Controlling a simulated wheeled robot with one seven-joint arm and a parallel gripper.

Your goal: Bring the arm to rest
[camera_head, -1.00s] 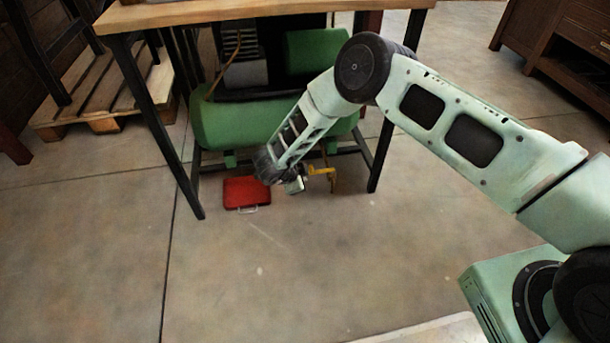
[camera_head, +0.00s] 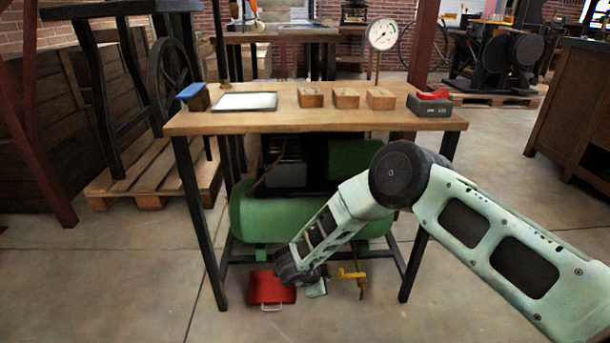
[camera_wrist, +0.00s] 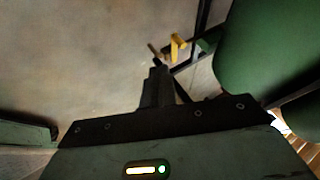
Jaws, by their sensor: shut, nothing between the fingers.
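My arm reaches in from the right in the head view and bends down in front of the table. Its wrist end hangs low, near the floor, with my gripper (camera_head: 316,288) only partly visible there. In the wrist view my gripper (camera_wrist: 158,80) shows as dark fingers close together, shut with nothing between them. A yellow valve or handle (camera_wrist: 178,45) is just beyond the fingertips in that view; it also shows right of the gripper in the head view (camera_head: 352,274).
A red case (camera_head: 270,288) lies on the floor left of my gripper. A green tank (camera_head: 260,220) sits under the wooden table (camera_head: 290,121), between dark legs.

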